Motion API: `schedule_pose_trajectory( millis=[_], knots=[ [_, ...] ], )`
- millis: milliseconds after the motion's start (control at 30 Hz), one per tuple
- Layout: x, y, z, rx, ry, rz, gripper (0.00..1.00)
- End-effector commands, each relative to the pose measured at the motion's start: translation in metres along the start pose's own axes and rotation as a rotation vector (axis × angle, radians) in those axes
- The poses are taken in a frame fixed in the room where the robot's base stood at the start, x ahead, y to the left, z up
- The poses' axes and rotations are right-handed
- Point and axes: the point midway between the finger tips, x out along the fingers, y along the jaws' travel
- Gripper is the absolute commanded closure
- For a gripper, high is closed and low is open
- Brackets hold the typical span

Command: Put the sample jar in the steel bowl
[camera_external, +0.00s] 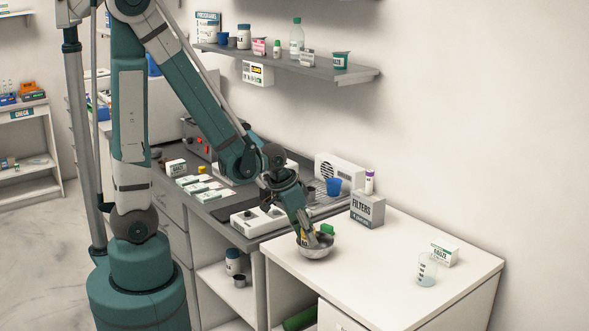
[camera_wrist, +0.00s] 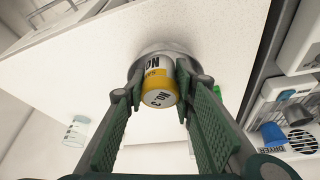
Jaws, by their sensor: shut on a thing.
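The sample jar (camera_wrist: 157,88), with a yellow and white label, is between my gripper's (camera_wrist: 159,76) fingers in the wrist view. My gripper is shut on it. In the external view my gripper (camera_external: 312,240) points down into the steel bowl (camera_external: 317,252), and a bit of yellow from the jar (camera_external: 304,237) shows at the bowl's rim. The bowl (camera_wrist: 166,47) shows behind the jar in the wrist view. I cannot tell whether the jar touches the bowl's bottom.
A bright green item (camera_external: 327,229) shows just behind the bowl. A FILTERS box (camera_external: 367,208) stands at the counter's back edge. A beaker (camera_external: 427,268) and a gauze box (camera_external: 444,253) stand to the right. The white counter (camera_external: 370,285) is clear between them and the bowl.

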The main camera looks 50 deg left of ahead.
Motion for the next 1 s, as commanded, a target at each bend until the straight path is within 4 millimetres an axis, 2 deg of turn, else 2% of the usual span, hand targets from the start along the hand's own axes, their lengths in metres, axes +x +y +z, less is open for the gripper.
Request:
schedule_pose_trajectory(
  millis=[767,800,1000],
  knots=[
    [0.011,0.000,0.004,0.000,0.000,0.000,0.86],
    [0.011,0.000,0.004,0.000,0.000,0.000,0.68],
    [0.011,0.000,0.004,0.000,0.000,0.000,0.67]
  ],
)
